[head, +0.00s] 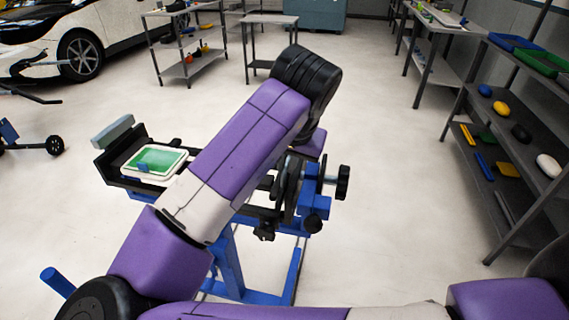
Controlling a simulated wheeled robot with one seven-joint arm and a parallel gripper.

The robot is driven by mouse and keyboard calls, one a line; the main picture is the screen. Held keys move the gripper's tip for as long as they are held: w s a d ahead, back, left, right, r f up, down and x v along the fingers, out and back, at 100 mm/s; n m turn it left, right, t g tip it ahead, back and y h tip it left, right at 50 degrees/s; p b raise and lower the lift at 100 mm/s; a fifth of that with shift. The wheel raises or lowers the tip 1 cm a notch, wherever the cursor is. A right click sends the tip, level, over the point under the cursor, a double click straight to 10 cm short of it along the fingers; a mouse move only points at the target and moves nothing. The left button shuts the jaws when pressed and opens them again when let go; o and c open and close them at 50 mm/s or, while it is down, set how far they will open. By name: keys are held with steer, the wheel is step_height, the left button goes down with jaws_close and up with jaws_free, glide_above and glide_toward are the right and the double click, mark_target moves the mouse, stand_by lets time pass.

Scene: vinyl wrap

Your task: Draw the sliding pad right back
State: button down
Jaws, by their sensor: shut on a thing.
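A blue-legged clamp stand (230,262) with a dark rail stands on the floor in the head view. A grey block (112,131) is at the rail's far left end. A white-rimmed green panel (155,161) lies on the left part. My gripper (286,188) points down at the right part, below my purple wrist, and is shut on what appears to be the sliding pad. The fingertips and most of the pad are hidden in dark, overlapping parts. A black knob (343,182) on a screw sticks out at the right end, beside a blue end block (316,205).
My own arm covers the middle of the rail. Shelves with coloured items (507,135) stand along the right wall. A steel trolley (190,55) and a small table (270,22) stand behind. A car (95,35) is back left. Floor around the stand is clear.

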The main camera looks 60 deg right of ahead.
steer(key=c, duration=1.5)
jaws_free()
steer(key=shift+s+d, duration=0.1)
steer(key=shift+s, duration=0.15)
steer(key=shift+r, duration=0.1)
steer(key=shift+p+v, duration=0.55)
steer(key=shift+v, duration=3.3)
